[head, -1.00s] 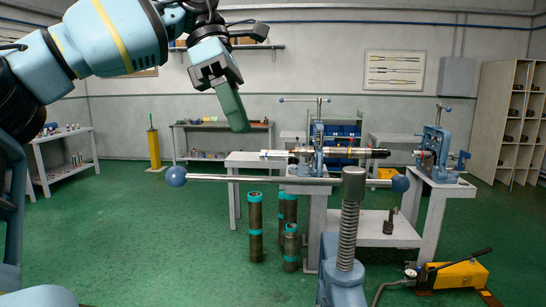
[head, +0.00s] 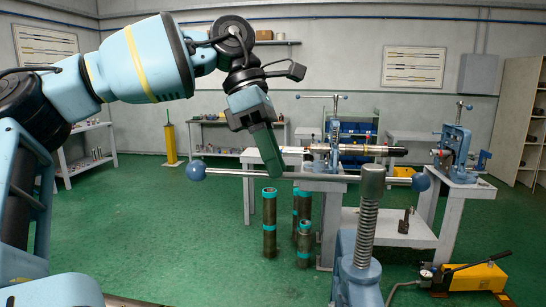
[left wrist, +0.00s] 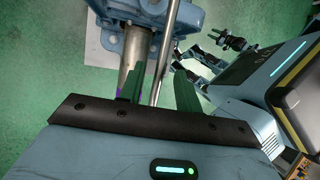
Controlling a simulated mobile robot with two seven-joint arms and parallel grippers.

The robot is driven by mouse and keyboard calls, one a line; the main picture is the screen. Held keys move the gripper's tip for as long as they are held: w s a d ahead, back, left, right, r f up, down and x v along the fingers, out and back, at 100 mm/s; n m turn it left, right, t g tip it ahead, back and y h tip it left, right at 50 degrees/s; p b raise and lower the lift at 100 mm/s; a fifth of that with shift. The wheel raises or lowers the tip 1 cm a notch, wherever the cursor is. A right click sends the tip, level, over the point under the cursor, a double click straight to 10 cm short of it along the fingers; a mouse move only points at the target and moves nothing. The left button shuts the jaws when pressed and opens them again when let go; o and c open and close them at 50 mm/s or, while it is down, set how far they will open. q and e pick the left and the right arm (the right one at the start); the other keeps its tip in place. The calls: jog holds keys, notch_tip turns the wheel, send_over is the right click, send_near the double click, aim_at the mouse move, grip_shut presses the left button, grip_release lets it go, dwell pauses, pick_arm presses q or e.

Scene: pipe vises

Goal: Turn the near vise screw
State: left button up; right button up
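The near vise screw (head: 367,222) stands upright at the front, a threaded grey column on a blue vise body (head: 357,272). A long steel handle bar (head: 330,177) runs across its top, with a blue ball (head: 196,171) at the left end and another (head: 421,182) at the right. My left gripper (head: 275,172) points down with its green fingers over the bar's left half. In the left wrist view the bar (left wrist: 167,50) passes between the two parted fingers (left wrist: 160,88). Contact cannot be told. Blue and black parts at upper right there seem to be my other arm; its fingers are unclear.
A bench behind holds a second vise (head: 333,135) with a long pipe (head: 375,150) clamped level. Another blue vise (head: 455,145) stands to its right. Several upright pipes (head: 269,222) and a yellow pump (head: 480,278) are on the green floor.

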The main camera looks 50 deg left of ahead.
pick_arm(q)
jog(key=shift+c, duration=0.4)
grip_shut()
